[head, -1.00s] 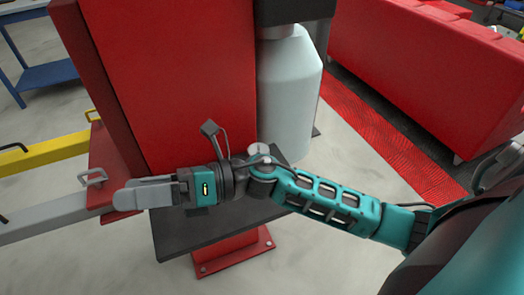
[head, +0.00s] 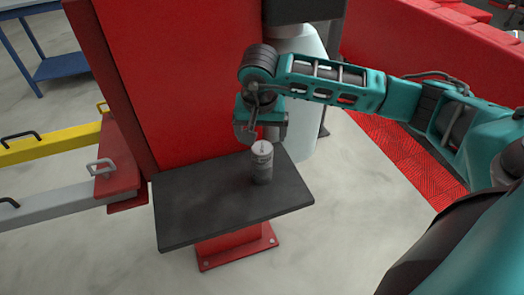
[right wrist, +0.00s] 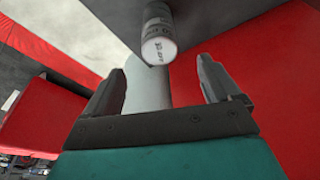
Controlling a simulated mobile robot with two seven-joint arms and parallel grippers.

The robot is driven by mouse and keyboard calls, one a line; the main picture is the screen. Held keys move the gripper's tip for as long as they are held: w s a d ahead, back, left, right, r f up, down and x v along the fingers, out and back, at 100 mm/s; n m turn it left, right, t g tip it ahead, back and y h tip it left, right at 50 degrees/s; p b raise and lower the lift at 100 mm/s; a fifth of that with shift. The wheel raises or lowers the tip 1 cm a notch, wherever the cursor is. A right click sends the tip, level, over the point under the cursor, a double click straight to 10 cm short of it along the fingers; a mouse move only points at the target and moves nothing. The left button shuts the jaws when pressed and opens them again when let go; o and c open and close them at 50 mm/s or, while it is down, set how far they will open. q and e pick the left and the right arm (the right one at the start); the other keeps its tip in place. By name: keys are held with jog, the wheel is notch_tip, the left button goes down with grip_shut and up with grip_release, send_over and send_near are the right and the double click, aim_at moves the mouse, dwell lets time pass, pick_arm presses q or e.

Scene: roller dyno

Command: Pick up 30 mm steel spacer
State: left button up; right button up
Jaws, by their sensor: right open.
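A grey steel cylinder, the spacer (head: 262,165), stands upright on the dark platform (head: 205,212). Its top is paler than its lower body, and I cannot tell whether it is one piece or a stack. In the right wrist view the spacer (right wrist: 158,38) shows at the top, with dark markings too small to read surely. My right gripper (head: 258,137) is just behind and above it in the head view. Its two fingers are spread in the right wrist view (right wrist: 162,72), with nothing between them. The spacer lies beyond the fingertips. My left gripper is not in view.
A tall red column (head: 175,75) rises behind the platform. A pale cylinder (head: 307,130) stands behind my right wrist. Grey (head: 50,205) and yellow (head: 50,148) lift arms lie at left. The platform left of the spacer is clear.

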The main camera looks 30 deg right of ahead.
aim_at(262, 148)
jog(key=x, duration=0.8)
jog(key=shift+w+d, duration=0.1)
jog(key=shift+w, duration=0.05)
jog(key=shift+r, duration=0.1)
jog(key=c, duration=1.3)
